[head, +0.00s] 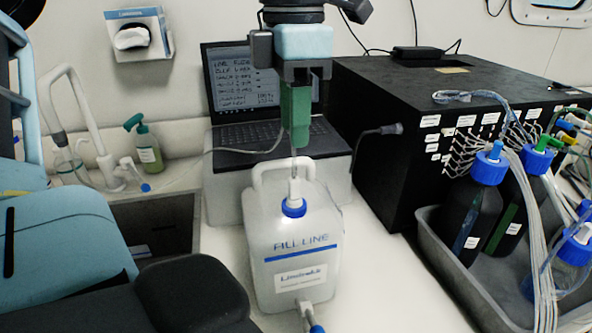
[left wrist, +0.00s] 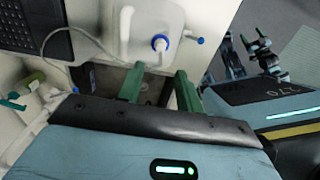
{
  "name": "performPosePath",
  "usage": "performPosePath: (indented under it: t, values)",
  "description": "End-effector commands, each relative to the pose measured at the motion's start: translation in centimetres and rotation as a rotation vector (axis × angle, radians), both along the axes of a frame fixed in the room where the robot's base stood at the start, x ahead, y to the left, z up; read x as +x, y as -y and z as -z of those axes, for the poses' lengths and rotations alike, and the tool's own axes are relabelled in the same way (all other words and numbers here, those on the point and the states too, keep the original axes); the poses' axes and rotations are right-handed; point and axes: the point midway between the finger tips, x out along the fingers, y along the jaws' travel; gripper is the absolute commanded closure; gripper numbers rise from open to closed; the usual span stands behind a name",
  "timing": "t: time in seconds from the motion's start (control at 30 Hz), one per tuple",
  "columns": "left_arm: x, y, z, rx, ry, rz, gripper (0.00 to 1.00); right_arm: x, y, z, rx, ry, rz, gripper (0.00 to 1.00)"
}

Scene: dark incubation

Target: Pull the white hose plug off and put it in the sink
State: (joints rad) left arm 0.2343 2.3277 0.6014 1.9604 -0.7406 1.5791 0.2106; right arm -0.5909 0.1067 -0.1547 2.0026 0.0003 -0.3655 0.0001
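The white hose plug (head: 294,188) sits in the blue-collared neck of a white jug (head: 300,232) marked FILL LINE. The sink (head: 172,222) is a dark basin left of the jug, partly hidden by my arm.
A laptop (head: 262,90) stands behind the jug. A black box (head: 430,90) with tubing and a grey tray (head: 440,240) of bottles are at right. A white faucet (head: 85,120) and a green-topped bottle (head: 146,150) stand behind the sink. The counter right of the jug is clear.

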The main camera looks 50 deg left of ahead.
Motion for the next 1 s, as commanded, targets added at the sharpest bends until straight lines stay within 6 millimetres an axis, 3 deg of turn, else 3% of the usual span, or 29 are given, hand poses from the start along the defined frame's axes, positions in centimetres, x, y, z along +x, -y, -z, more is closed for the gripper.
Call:
performPosePath:
  t: [0.37, 1.0]
  values:
    - [0.1, 0.0, 1.0, 0.000, -0.003, 0.001, 0.65, -1.3, 0.1, 0.8, -0.003, -0.028, -0.002, 0.21]
    - [0.1, 0.0, 8.3, 0.000, -0.002, 0.001, 0.65, -2.4, -0.1, 4.9, 0.000, -0.071, -0.002, 0.21]
